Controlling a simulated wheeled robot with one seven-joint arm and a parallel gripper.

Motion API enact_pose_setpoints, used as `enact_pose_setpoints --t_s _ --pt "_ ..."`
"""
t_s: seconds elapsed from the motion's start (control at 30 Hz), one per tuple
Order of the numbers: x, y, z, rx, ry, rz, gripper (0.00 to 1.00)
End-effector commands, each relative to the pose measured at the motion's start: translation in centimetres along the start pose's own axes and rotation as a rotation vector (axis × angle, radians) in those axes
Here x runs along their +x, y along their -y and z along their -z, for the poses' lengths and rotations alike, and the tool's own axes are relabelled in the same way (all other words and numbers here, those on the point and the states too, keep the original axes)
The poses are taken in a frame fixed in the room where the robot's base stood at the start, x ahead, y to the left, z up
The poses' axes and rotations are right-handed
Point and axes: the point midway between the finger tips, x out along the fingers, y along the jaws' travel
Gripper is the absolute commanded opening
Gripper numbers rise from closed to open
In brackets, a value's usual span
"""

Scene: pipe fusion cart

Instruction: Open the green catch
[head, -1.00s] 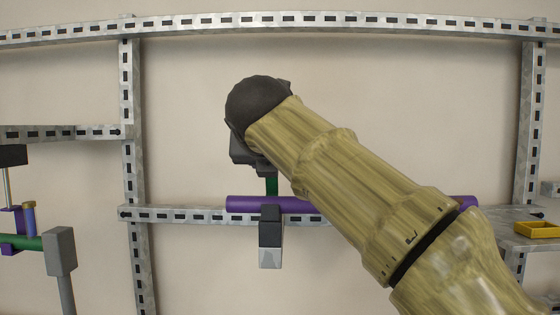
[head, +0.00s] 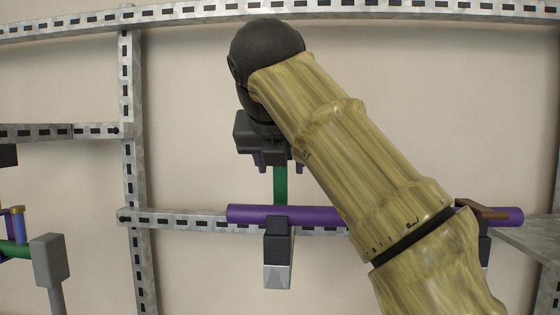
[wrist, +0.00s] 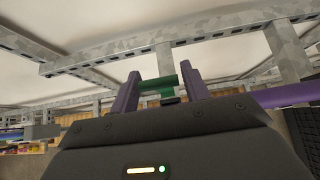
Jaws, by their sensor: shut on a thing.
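The green catch (head: 280,186) stands upright above the purple pipe (head: 320,215) in the head view. My gripper (head: 280,168) is directly above the pipe, with its purple fingers on either side of the catch's upper end. In the wrist view, the green catch (wrist: 165,86) lies between the two purple fingers (wrist: 160,80), and my gripper is shut on it. A dark clamp block with a pale lower part (head: 277,262) sits below the catch, in front of the pipe. My arm hides part of the pipe.
Slotted metal rails (head: 185,217) and posts (head: 130,100) form a frame before a plain wall. Another fixture with a grey block (head: 48,260) and a green bar stands at the far left. A brown piece (head: 482,211) lies over the pipe's right end. Space above the pipe's left end is clear.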

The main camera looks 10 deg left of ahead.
Motion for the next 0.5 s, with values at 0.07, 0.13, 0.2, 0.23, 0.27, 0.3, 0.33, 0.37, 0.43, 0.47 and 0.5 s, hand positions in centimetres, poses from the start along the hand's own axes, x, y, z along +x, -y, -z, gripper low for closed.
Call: enact_pose_setpoints --t_s 0.07,0.13,0.2,0.23,0.27,0.3,0.33,0.37,0.43,0.47,0.5 --pt "0.52 -0.03 0.39 -0.003 -0.016 0.007 0.05" --pt "0.54 -0.02 0.39 -0.003 -0.016 0.007 0.05" --pt "0.55 -0.03 0.38 -0.003 -0.016 0.007 0.54" --pt "0.54 -0.03 0.37 -0.003 -0.015 0.007 0.6" --pt "0.51 -0.03 0.35 -0.002 -0.014 0.007 0.66" --pt "0.45 -0.05 0.32 -0.002 -0.012 0.006 0.68" --pt "0.4 -0.07 0.31 -0.002 -0.011 0.005 0.68" --pt "0.35 -0.09 0.29 -0.002 -0.01 0.004 0.68" --pt "0.25 -0.15 0.26 -0.003 -0.009 0.002 0.68" --pt "0.21 -0.17 0.25 -0.003 -0.008 0.002 0.68" --pt "0.17 -0.19 0.24 -0.003 -0.007 0.001 0.68"
